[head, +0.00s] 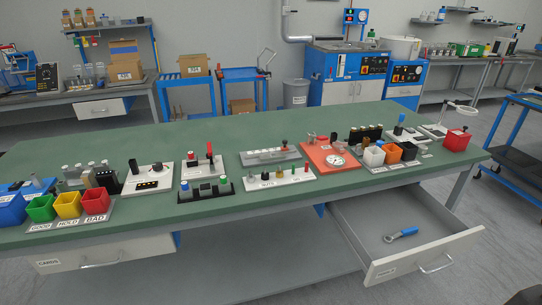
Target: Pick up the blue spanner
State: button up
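The blue spanner (408,232) lies in the open drawer (370,272) under the right part of the green workbench (240,219). Its blue handle points to the right and its grey metal ring end to the left. It lies flat on the pale drawer floor, apart from the drawer walls, and nothing covers it. My gripper cannot be made out; only a dark shape, possibly part of my arm, shows at the bottom right corner.
The drawer's front panel has a metal handle (436,264). The bench's left drawer (100,257) is shut. Green, yellow and red bins (96,202) and several fixtures stand on the bench. A blue-framed cart (520,150) stands at right. Floor right of the drawer is clear.

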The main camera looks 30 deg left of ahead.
aim_at(411, 231)
jog(key=i+j, duration=0.3)
jog(key=i, duration=0.15)
jog(key=i+j+u, duration=0.1)
jog(key=i+j, duration=0.25)
jog(key=i+j+u, duration=0.1)
jog(key=i+j, duration=0.15)
jog(key=i, duration=0.3)
